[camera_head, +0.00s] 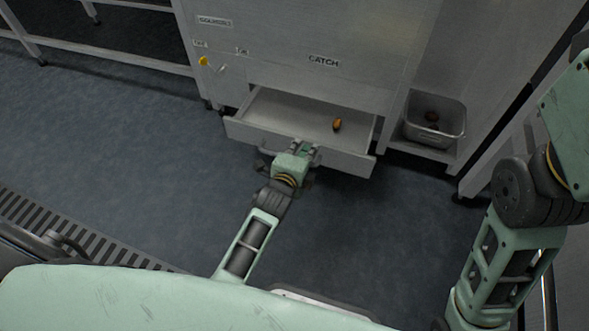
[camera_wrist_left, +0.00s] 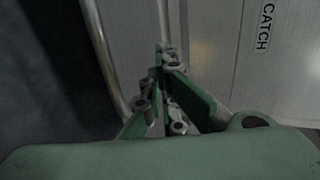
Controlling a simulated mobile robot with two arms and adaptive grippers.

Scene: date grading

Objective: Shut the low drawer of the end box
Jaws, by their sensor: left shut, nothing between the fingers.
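The low drawer (camera_head: 345,160) of the grey metal end box (camera_head: 300,50) is pulled out, below the word CATCH. A small orange-brown date (camera_head: 337,124) lies inside it. My left gripper (camera_head: 303,147) is at the middle of the drawer's front, shut with nothing held. In the left wrist view its fingers (camera_wrist_left: 162,75) are together beside a metal bar, and the CATCH panel is at the right. I cannot tell whether the fingers touch the drawer. My right arm is at the right of the head view, but its gripper is out of view.
A metal bin (camera_head: 436,118) with dark things in it stands on a low shelf (camera_head: 418,150) right of the drawer. A yellow knob (camera_head: 204,61) is on the box's left side. A slotted floor grate (camera_head: 60,235) is at the lower left. The blue-grey floor around the drawer is clear.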

